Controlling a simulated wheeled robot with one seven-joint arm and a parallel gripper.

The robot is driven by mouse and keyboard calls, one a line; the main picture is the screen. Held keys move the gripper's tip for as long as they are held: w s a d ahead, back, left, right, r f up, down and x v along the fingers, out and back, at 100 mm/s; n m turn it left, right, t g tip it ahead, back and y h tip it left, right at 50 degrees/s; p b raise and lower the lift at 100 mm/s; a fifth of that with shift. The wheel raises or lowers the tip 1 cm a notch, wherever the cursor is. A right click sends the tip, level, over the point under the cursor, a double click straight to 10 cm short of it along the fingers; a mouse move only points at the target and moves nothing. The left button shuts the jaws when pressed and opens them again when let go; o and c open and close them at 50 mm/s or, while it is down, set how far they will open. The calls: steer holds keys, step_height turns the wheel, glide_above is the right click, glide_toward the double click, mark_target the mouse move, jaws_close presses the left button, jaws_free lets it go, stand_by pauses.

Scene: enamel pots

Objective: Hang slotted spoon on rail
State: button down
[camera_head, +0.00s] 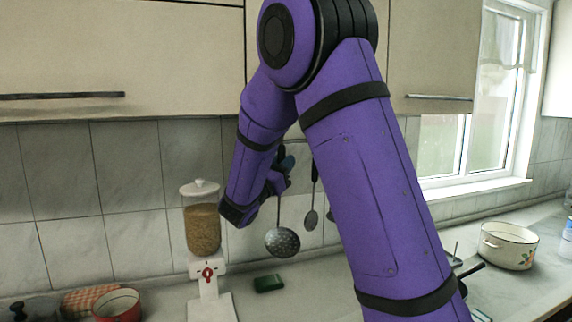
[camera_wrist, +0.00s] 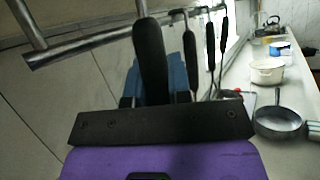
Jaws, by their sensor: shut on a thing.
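The slotted spoon (camera_head: 282,242) hangs down with its perforated grey bowl lowest, in front of the tiled wall. My gripper (camera_head: 279,178) is shut on its dark handle, mostly hidden behind my arm in the head view. In the wrist view, the black handle (camera_wrist: 150,52) stands up from between my jaws, and its top overlaps the metal rail (camera_wrist: 85,47). I cannot tell whether the handle touches the rail or is hooked on it.
Other black-handled utensils (camera_wrist: 190,48) hang from the rail, to the right of the spoon. A red pot (camera_head: 118,306), white pot (camera_head: 508,246) and grey pan (camera_wrist: 278,122) stand on the counter.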

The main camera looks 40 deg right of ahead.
steer(key=w, duration=0.1)
steer(key=w+f, duration=0.1)
steer(key=w, duration=0.1)
steer(key=w+d+f, duration=0.1)
steer(key=shift+w+d+f, duration=0.1)
steer(key=shift+w, duration=0.05)
stand_by(0.9)
steer(key=c, duration=1)
jaws_free()
steer(key=v, duration=1)
steer(key=shift+a+f, duration=0.2)
steer(key=shift+a, duration=0.15)
